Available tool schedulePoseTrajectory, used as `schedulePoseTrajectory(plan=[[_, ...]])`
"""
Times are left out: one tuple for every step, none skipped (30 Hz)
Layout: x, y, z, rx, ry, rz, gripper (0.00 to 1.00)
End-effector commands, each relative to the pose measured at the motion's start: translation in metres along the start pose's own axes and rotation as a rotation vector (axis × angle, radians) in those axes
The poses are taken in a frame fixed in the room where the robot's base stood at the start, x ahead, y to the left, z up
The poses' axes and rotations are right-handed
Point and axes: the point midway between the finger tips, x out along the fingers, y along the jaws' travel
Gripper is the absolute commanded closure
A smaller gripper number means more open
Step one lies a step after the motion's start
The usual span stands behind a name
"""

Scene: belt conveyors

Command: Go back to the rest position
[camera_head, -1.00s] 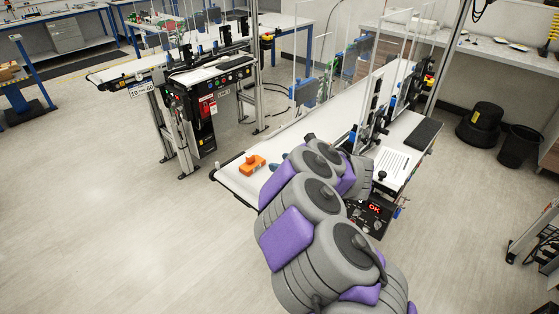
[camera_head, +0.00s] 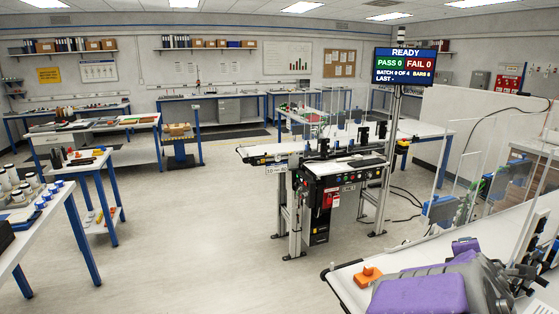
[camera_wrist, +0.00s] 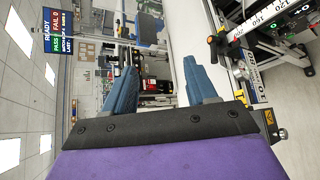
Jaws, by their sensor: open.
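My gripper (camera_wrist: 162,85) shows in the wrist view with its two blue fingers spread wide apart and nothing between them. The wrist picture is turned on its side. My purple and grey arm fills the bottom right of the head view, folded low beside the near conveyor; the fingers cannot be made out there.
A second conveyor station (camera_head: 330,175) with a control panel stands ahead. A screen (camera_head: 403,66) above it reads READY. Clear upright panels line the near conveyor at right. A table (camera_head: 35,235) stands at the left. Open floor (camera_head: 200,220) lies between.

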Motion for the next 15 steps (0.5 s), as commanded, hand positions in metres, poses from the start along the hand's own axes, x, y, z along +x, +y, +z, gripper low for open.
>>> schedulePoseTrajectory(plan=[[-0.015, -0.006, -0.002, 0.124, -0.012, -0.049, 0.43], [-0.024, -0.013, -0.003, 0.205, -0.02, -0.086, 0.43], [-0.035, -0.023, -0.006, 0.311, -0.029, -0.14, 0.43], [-0.044, -0.032, -0.01, 0.388, -0.036, -0.183, 0.43], [-0.054, -0.042, -0.015, 0.465, -0.043, -0.23, 0.43], [-0.069, -0.054, -0.022, 0.564, -0.051, -0.29, 0.43], [-0.079, -0.063, -0.029, 0.634, -0.055, -0.337, 0.43], [-0.091, -0.074, -0.037, 0.702, -0.063, -0.391, 0.43], [-0.107, -0.088, -0.048, 0.785, -0.071, -0.464, 0.43], [-0.12, -0.098, -0.057, 0.844, -0.078, -0.519, 0.43], [-0.135, -0.107, -0.066, 0.899, -0.085, -0.573, 0.43], [-0.154, -0.121, -0.079, 0.964, -0.097, -0.654, 0.43], [-0.17, -0.131, -0.087, 1.005, -0.11, -0.715, 0.43], [-0.185, -0.14, -0.097, 1.043, -0.12, -0.773, 0.43], [-0.206, -0.152, -0.107, 1.082, -0.137, -0.848, 0.43]])
